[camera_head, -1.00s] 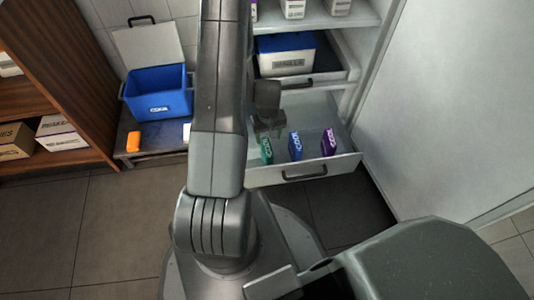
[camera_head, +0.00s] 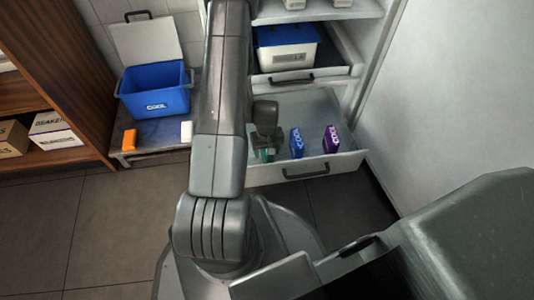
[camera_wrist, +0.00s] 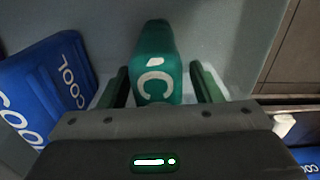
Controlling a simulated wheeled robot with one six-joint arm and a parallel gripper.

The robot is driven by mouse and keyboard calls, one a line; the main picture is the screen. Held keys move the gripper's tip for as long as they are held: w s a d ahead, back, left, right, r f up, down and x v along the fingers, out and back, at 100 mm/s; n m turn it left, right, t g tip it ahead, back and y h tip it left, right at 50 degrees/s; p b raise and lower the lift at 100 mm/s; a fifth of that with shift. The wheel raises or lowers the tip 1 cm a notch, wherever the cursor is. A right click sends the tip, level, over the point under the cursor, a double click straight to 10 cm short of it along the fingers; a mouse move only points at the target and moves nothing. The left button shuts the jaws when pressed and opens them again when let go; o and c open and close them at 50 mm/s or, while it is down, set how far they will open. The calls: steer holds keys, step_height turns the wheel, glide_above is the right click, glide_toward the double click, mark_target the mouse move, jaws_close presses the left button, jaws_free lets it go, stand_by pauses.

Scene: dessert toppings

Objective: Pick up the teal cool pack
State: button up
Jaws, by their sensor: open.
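The teal cool pack (camera_wrist: 156,55) stands upright in the open lower drawer, at its left end. In the wrist view it sits between the two open fingers of my gripper (camera_wrist: 160,85), with a gap visible on each side. In the head view my gripper (camera_head: 265,145) is down in the drawer over the teal cool pack (camera_head: 267,155), which is mostly hidden behind it.
A blue cool pack (camera_head: 296,143) and a purple one (camera_head: 331,139) stand to the right in the drawer (camera_head: 300,170). A blue open box (camera_head: 155,88) is at the left, with an orange pack (camera_head: 129,140) and a white pack (camera_head: 187,131) before it.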

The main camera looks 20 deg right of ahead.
jaws_close()
steer(key=shift+r, duration=0.1)
